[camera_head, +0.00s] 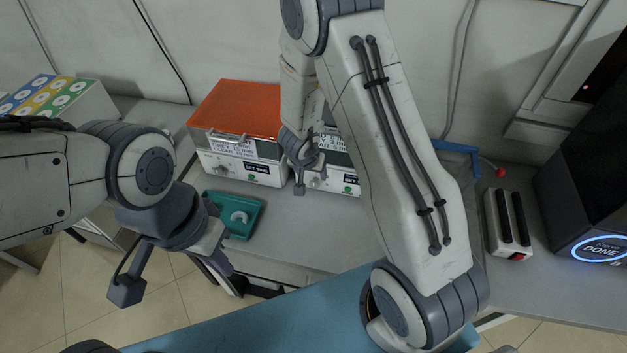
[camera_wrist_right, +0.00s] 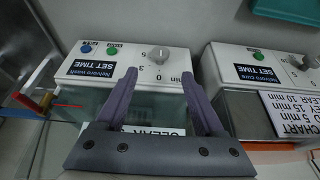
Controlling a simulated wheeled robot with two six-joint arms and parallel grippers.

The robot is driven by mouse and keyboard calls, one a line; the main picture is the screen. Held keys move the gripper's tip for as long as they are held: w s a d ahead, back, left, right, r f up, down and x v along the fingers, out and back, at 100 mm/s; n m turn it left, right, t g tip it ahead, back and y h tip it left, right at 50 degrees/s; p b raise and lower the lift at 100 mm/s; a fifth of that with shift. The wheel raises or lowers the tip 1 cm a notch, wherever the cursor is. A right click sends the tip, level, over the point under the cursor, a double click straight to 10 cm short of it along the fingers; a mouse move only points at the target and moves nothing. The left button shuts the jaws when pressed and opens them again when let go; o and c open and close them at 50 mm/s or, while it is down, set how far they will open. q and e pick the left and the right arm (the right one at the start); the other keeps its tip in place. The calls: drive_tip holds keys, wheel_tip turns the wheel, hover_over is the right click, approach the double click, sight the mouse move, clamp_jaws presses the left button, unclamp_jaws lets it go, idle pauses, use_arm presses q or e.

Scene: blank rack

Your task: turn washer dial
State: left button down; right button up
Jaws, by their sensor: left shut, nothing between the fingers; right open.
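The washer (camera_wrist_right: 105,62) is a white-fronted box labelled "Netvaro wash SET TIME", seen upside down in the right wrist view. Its grey dial (camera_wrist_right: 158,53) sits on the front panel beside the numbers 0, 3 and 5. My right gripper (camera_wrist_right: 159,76) is open, its two fingertips spread on either side of the line to the dial. The dial shows just beyond the tips, and I see no contact. In the head view the washer (camera_head: 345,187) is partly hidden behind my right arm. My left gripper (camera_head: 222,262) is shut and empty, low at the left, away from the washer.
The cure box (camera_head: 240,168) with an orange lid stands left of the washer in the head view. A green tray (camera_head: 247,225) lies in front of it. A white device with black bars (camera_head: 494,220) and a dark machine marked "DONE" (camera_head: 590,205) stand at the right.

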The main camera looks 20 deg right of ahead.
sight(314, 183)
drive_tip(key=b+x, duration=0.3)
drive_tip(key=x, duration=0.6)
drive_tip(key=shift+f, duration=0.3)
